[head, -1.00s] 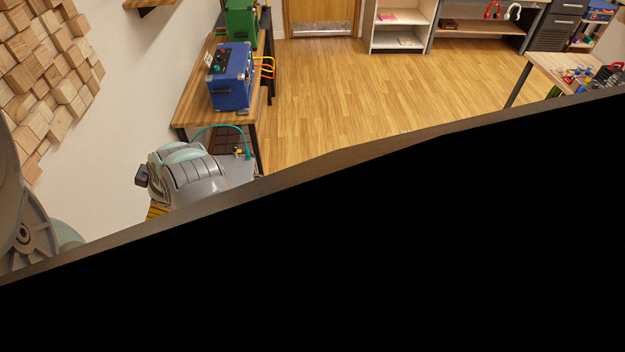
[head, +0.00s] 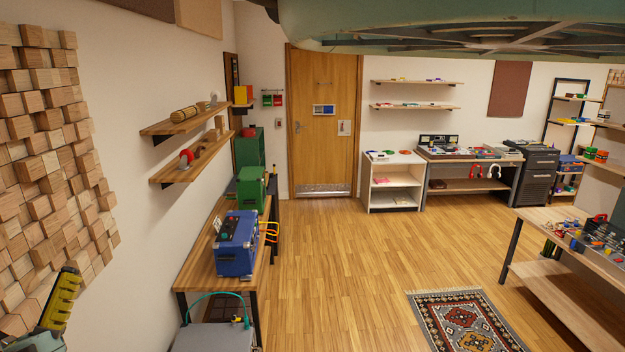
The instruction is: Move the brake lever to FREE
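I cannot pick out a brake lever or a FREE marking in the head view. A blue box (head: 236,243) with small knobs and buttons on its top panel stands on a wooden bench at the left; its controls are too small to read. My gripper's fingers are not in view. Only parts of my own body show, a pale green one across the top edge and a yellow and green one at the lower left.
Green boxes (head: 250,188) stand behind the blue box on the wooden bench (head: 199,267). A grey surface (head: 212,338) with a teal cable is below. Open wood floor (head: 340,260) lies in the middle, with a patterned rug (head: 465,320) and workbench (head: 565,290) at right.

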